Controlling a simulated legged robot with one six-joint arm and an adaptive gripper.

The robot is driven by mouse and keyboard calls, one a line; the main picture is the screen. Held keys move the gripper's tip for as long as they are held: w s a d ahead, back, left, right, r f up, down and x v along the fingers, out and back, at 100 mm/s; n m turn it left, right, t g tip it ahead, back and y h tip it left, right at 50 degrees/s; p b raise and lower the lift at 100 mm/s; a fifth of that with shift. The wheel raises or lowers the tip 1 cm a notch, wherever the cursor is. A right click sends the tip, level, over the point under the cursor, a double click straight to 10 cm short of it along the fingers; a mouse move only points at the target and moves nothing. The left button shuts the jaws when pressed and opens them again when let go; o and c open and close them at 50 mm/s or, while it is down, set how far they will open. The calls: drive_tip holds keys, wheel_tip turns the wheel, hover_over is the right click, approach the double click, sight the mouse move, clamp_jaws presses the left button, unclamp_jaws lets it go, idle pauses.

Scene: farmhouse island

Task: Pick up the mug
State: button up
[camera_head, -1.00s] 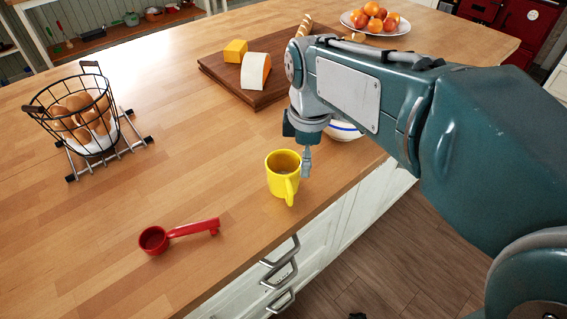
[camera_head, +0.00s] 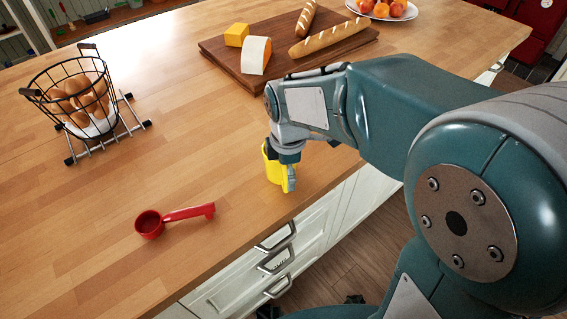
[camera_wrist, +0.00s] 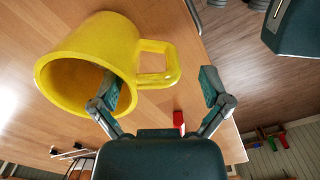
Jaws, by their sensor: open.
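The yellow mug (camera_head: 271,168) stands upright on the wooden island near its front edge, partly hidden behind my gripper (camera_head: 287,178) in the head view. In the wrist view the mug (camera_wrist: 120,45) is large and close, with its opening and handle showing. My gripper (camera_wrist: 163,90) is open there. One finger is at the mug's opening and appears to reach inside it. The other finger is on the far side of the handle, so the near wall and the handle lie between the fingers. I cannot tell whether either finger touches the mug.
A red scoop (camera_head: 176,217) lies to the left of the mug. A wire basket of eggs (camera_head: 78,100) stands on a rack at the left. A cutting board (camera_head: 222,56) with cheese and bread lies behind. The wood between them is clear.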

drive_tip(key=shift+a+f, duration=0.1)
drive_tip(key=shift+f, duration=0.35)
drive_tip(key=shift+a, duration=0.35)
drive_tip(key=shift+d, duration=0.25)
drive_tip(key=c, duration=1.2)
drive_tip(key=shift+a+r, duration=0.1)
drive_tip(key=shift+r, duration=0.35)
wheel_tip(320, 180, up, 2)
drive_tip(key=shift+r, duration=0.2)
drive_tip(key=s+a+r, duration=0.1)
drive_tip(key=s+r, duration=0.8)
drive_tip(key=s, duration=0.5)
drive_tip(key=shift+a+r, duration=0.15)
drive_tip(key=shift+r, duration=0.2)
